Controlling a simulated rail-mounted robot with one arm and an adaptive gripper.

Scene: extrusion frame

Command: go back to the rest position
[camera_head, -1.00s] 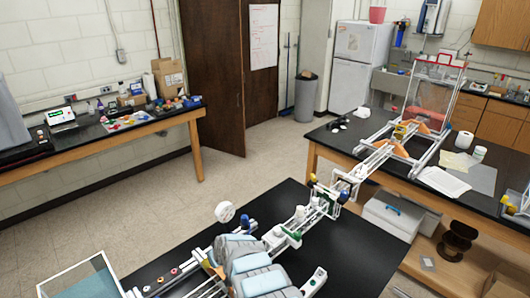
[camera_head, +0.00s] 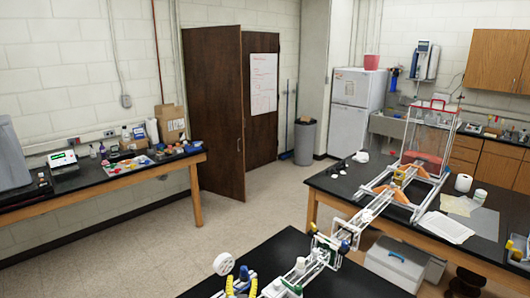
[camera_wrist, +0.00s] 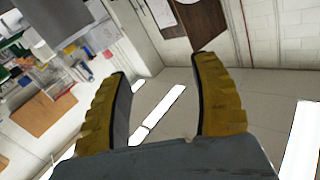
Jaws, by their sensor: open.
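My gripper (camera_wrist: 162,75) shows in the wrist view with its two yellow, ribbed fingers spread well apart. Nothing is between them; the floor and walls of the room show through the gap at a tilt. In the head view, two yellow tips stand up at the bottom edge and look like my fingers; the rest of my arm is out of view there. The white extrusion frame (camera_head: 375,208) runs from the front black table (camera_head: 345,275) across to the right bench. A white round wheel (camera_head: 223,264) stands near the yellow tips.
The right bench (camera_head: 470,248) bears the far end of the frame, a clear panel, papers (camera_head: 443,227) and a white roll (camera_head: 463,183). A left bench (camera_head: 100,187) stands along the wall. A brown door (camera_head: 213,110), grey bin (camera_head: 304,142) and white fridge (camera_head: 353,110) stand behind. The middle floor is clear.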

